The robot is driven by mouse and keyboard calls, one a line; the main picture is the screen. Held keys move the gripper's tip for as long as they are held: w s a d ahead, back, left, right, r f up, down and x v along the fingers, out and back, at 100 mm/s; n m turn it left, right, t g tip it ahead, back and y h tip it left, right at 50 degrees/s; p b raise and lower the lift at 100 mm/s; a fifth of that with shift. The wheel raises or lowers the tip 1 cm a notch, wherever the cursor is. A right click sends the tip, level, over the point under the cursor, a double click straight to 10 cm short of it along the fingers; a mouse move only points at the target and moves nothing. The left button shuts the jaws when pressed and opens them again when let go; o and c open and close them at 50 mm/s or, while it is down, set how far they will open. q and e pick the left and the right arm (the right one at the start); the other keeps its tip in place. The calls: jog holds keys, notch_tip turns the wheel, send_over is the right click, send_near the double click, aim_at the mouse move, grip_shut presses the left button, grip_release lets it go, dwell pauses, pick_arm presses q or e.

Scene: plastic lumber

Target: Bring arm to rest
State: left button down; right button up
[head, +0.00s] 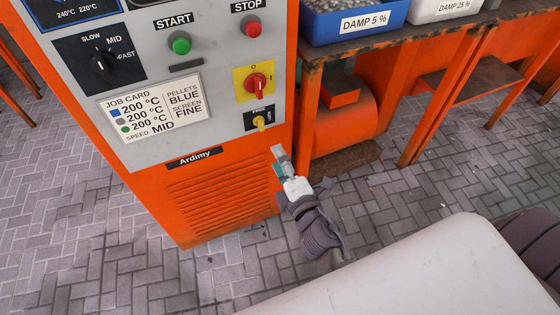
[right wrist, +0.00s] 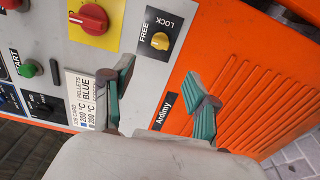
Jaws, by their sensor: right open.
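My right gripper (head: 279,160) is in front of the orange and grey machine cabinet (head: 222,195), below the small yellow knob (head: 259,122) in the head view. In the right wrist view my right gripper (right wrist: 160,72) has its two green-padded fingers spread apart with nothing between them. The yellow knob (right wrist: 160,41) on its black FREE/LOCK plate lies beyond the fingertips, apart from them. I cannot tell which way this knob points. My left gripper is in neither view.
The cabinet front carries a red rotary switch (head: 256,83), a green START button (head: 180,44), a red STOP button (head: 252,28) and a job card (head: 155,107). A bench (head: 385,40) with a blue DAMP 5 % bin (head: 325,28) stands at right. Paved floor (head: 80,240) is open at left.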

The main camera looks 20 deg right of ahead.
jog(key=shift+s, duration=0.2)
dwell(0.4)
jog(key=s+d+f+m+g+h, duration=0.15)
jog(key=s+f+m+g, duration=0.25)
jog(key=f, duration=0.5)
jog(key=s+d+f+m+g, duration=0.25)
jog(key=s+f+m, duration=0.2)
jog(key=f, duration=0.35)
jog(key=s+d+f+m+g+h, duration=0.1)
jog(key=s+f+m+g, duration=0.35)
jog(key=f, duration=0.45)
jog(key=s+a+f+m+g+y, duration=0.2)
jog(key=s+f+m+g, duration=0.15)
jog(key=s+f, duration=0.4)
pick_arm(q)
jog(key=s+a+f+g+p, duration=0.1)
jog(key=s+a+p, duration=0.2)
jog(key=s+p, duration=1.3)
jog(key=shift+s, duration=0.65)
pick_arm(e)
jog(key=s+d+g, duration=0.2)
jog(key=s+d, duration=0.1)
jog(key=s, duration=1.5)
jog(key=shift+s+d, duration=0.15)
jog(key=shift+s, duration=0.15)
